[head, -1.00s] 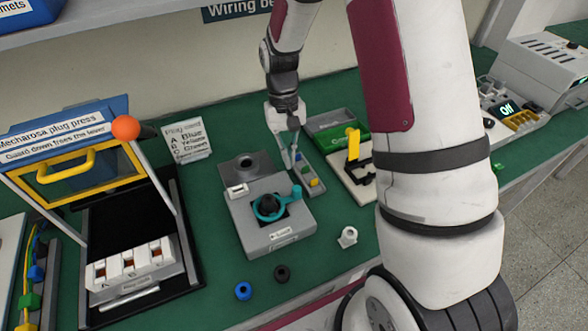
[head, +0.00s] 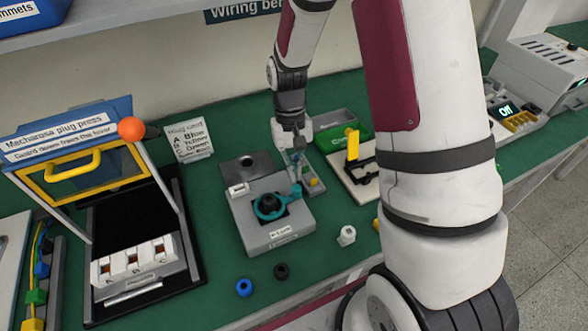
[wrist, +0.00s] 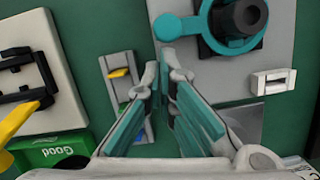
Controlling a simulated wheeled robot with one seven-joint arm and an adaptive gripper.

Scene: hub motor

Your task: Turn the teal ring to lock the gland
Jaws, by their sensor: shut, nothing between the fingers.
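The teal ring (head: 257,212) sits around the black gland (head: 269,203) on top of a grey block (head: 272,236). Its round-ended lever tab (head: 297,190) points to the back right. In the wrist view the ring (wrist: 222,47) is at the top, and its tab (wrist: 167,27) points left. My gripper (head: 298,178) is just behind the tab in the head view. In the wrist view my gripper (wrist: 165,68) is shut and empty, its tips just below the tab with a small gap in the picture. I cannot tell whether they touch it.
A small tray (wrist: 117,68) with coloured pieces lies beside the block. A green bin (head: 340,126) and a board with a yellow lever (head: 353,143) stand to the right. A plug press (head: 70,150) stands left. Blue (head: 244,287) and black (head: 281,271) rings lie in front.

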